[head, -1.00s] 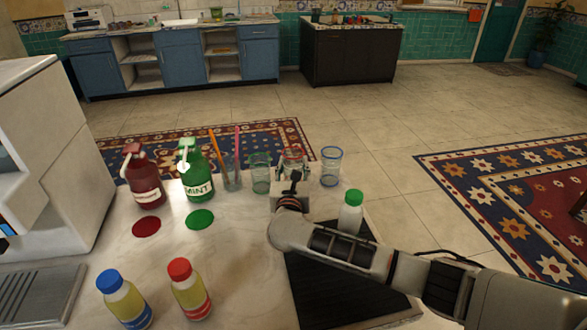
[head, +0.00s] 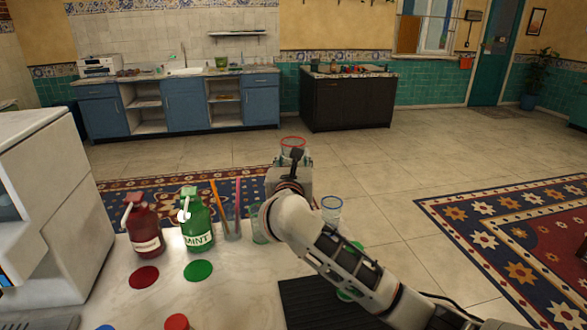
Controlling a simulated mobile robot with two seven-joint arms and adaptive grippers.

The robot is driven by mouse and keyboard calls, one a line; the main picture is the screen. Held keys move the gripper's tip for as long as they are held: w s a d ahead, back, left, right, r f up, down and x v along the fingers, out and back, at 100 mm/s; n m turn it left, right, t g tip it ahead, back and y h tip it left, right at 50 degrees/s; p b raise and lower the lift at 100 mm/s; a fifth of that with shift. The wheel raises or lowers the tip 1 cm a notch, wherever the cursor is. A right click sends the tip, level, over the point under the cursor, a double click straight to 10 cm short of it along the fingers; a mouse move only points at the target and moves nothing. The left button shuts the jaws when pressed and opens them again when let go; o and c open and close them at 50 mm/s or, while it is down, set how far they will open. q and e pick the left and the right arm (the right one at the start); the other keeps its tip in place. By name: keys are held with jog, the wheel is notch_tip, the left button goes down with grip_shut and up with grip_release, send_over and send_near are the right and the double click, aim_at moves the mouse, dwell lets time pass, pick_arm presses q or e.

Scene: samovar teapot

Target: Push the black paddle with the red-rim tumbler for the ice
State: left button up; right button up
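The red-rim tumbler (head: 292,142) is in my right gripper (head: 292,156), with its rim showing above the gripper. Its lower part is hidden behind the gripper and wrist. The gripper appears shut on it and holds it raised above the counter, at the far edge of the counter in the picture. I cannot make out a black paddle; a white machine (head: 45,190) at the left shows only part of its front. My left gripper is not in view.
A red syrup bottle (head: 143,228), a green mint bottle (head: 196,222) and a glass with straws (head: 231,228) stand left of my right arm. A green-rim tumbler (head: 258,228) and a blue-rim tumbler (head: 331,208) flank the arm. A dark mat (head: 300,303) lies in front.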

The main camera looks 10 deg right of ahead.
dwell(0.3)
jog(key=s+d+n+y, duration=0.1)
jog(key=s+d, duration=0.2)
jog(key=s, duration=0.3)
jog(key=s+d+n+y, duration=0.1)
jog(key=s+d+y, duration=0.1)
jog(key=s, duration=0.5)
jog(key=s+d+r+n+y, duration=0.1)
jog(key=s+d+y, duration=0.1)
jog(key=s+d, duration=0.2)
jog(key=s, duration=0.2)
jog(key=shift+s+t, duration=0.3)
jog(key=shift+s, duration=0.05)
jog(key=shift+r, duration=0.1)
jog(key=shift+a, duration=0.2)
